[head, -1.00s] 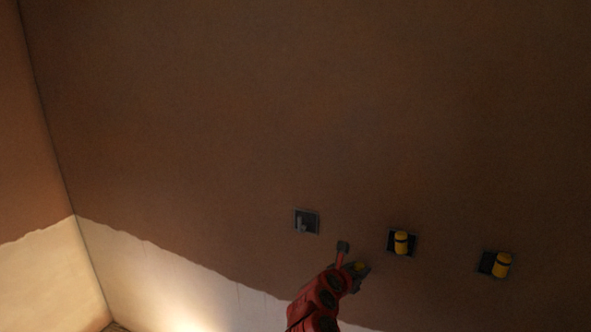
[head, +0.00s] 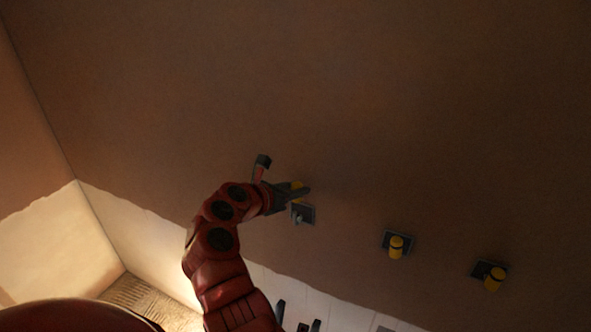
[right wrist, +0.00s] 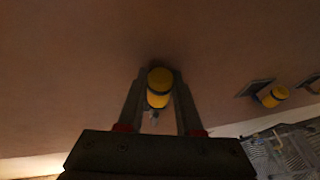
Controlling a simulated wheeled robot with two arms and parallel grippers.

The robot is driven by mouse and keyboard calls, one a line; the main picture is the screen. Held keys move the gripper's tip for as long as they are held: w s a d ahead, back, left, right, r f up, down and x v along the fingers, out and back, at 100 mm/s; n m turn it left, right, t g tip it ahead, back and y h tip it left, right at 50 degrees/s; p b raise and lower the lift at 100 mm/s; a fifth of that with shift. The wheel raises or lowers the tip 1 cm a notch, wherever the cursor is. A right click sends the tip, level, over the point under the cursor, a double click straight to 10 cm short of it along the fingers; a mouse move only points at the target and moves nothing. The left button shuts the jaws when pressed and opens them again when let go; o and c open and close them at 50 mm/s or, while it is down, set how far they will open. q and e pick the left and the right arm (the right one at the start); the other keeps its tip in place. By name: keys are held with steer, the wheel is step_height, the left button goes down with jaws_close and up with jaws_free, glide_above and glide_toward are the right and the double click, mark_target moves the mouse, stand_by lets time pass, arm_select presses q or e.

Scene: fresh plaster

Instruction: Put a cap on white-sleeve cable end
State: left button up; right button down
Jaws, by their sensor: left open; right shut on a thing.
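My right gripper (head: 300,189) is shut on a yellow cap (head: 296,185). In the head view it is just above the leftmost wall box (head: 309,216), where a pale cable end (head: 297,217) sticks out. In the right wrist view the cap (right wrist: 159,88) sits between the fingertips (right wrist: 158,78), with a small pale piece, probably the cable end (right wrist: 154,116), just below it. I cannot tell whether they touch. My left gripper (head: 298,319) is at the bottom edge of the head view, open and empty, away from the boxes.
Two more wall boxes stand to the right, each with a yellow cap: the middle one (head: 396,246) and the right one (head: 493,279). The wall (head: 420,120) above is bare brown plaster, with a pale unplastered strip along the bottom. A room corner is at left.

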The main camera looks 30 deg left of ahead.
mark_target(294, 202)
steer(key=shift+s+a+r, duration=0.15)
steer(key=shift+s, duration=0.1)
steer(key=shift+s+f+b, duration=0.1)
steer(key=shift+f+b, duration=0.2)
steer(key=shift+b, duration=0.2)
steer(key=shift+f+b, duration=0.8)
steer(key=shift+f, duration=0.05)
steer(key=shift+f+b, duration=0.65)
steer(key=shift+b, duration=0.45)
steer(key=shift+f, duration=1.3)
steer(key=shift+f, duration=0.4)
